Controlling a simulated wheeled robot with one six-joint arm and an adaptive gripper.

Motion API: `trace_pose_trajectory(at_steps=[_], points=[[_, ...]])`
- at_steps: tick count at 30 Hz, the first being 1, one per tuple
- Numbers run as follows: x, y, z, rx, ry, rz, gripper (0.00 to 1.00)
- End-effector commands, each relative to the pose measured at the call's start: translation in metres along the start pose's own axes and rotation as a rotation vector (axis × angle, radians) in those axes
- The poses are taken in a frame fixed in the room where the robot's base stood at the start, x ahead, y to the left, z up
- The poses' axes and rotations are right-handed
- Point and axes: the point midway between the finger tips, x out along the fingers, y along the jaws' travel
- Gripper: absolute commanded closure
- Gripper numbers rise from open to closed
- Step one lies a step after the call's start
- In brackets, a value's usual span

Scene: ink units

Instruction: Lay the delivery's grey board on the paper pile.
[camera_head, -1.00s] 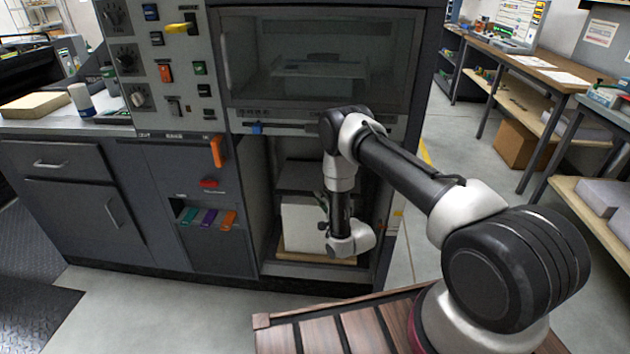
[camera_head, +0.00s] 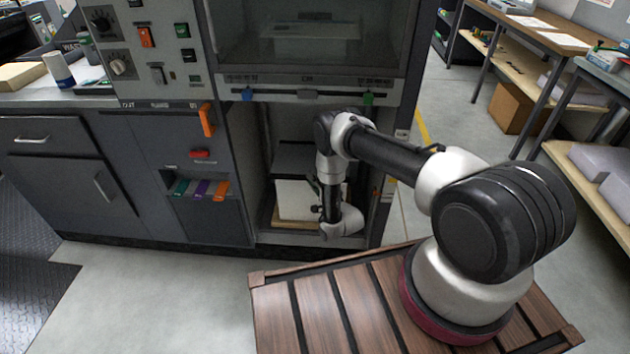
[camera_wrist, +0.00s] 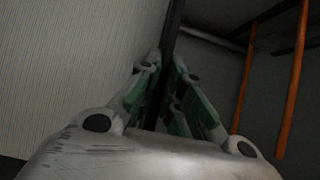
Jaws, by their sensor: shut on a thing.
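The white paper pile (camera_head: 293,203) sits low inside the open bay of the machine, partly hidden by my arm. In the wrist view its finely lined side (camera_wrist: 75,75) fills the left. My gripper (camera_wrist: 165,68) is shut on a thin dark board (camera_wrist: 171,30), seen edge-on between the green finger pads. The board lies close alongside the pile; I cannot tell if they touch. In the head view my gripper is hidden behind my wrist. A dark grey flat plate (camera_head: 294,158) shows above the pile; I cannot tell if it is the held board or a shelf.
A wooden base (camera_head: 287,223) shows under the pile. Bay walls stand close on both sides. Orange uprights (camera_wrist: 294,85) show at the right of the wrist view. A rail with blue and green handles (camera_head: 305,95) crosses above the bay. Floor to the right is clear.

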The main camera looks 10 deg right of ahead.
Motion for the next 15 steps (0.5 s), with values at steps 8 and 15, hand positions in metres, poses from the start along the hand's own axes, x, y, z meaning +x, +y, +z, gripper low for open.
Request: trace_pose_trajectory(at_steps=[8,15], points=[[0.0000,-0.0004,0.0000,0.000,0.000,0.000,0.70],[-0.0012,-0.0004,0.0000,0.000,0.000,0.000,0.70]])
